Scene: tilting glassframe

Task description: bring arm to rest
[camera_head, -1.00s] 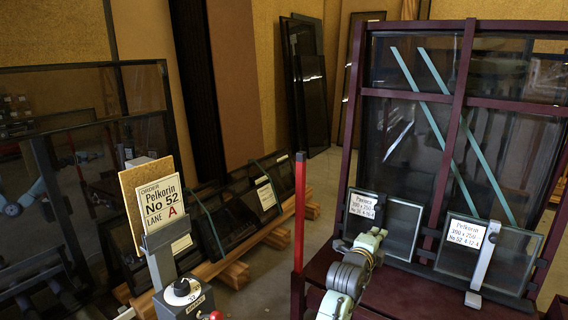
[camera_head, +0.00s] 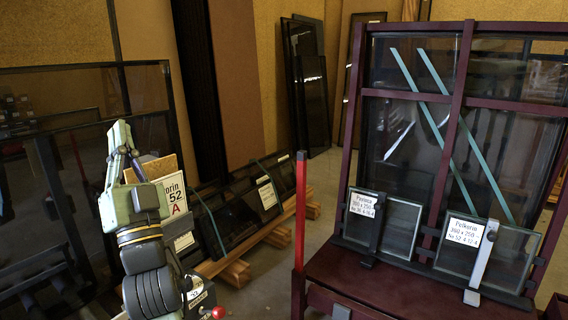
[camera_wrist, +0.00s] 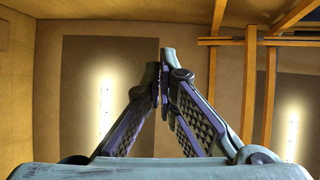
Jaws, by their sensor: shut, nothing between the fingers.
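My gripper (camera_head: 124,150) is at the left in the head view, raised and pointing up. It stands in front of the order sign (camera_head: 172,195) and hides part of it. In the wrist view my gripper (camera_wrist: 165,60) has its two fingertips together, with nothing between them. Behind the fingers the wrist view shows the ceiling or upper walls and lights.
A dark red frame rack (camera_head: 455,130) stands at the right with two small labelled glass panes (camera_head: 400,228). A red post (camera_head: 300,210) rises at its left front. A control box with a red knob (camera_head: 218,312) is below my arm. Dark panes (camera_head: 85,100) stand at the left.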

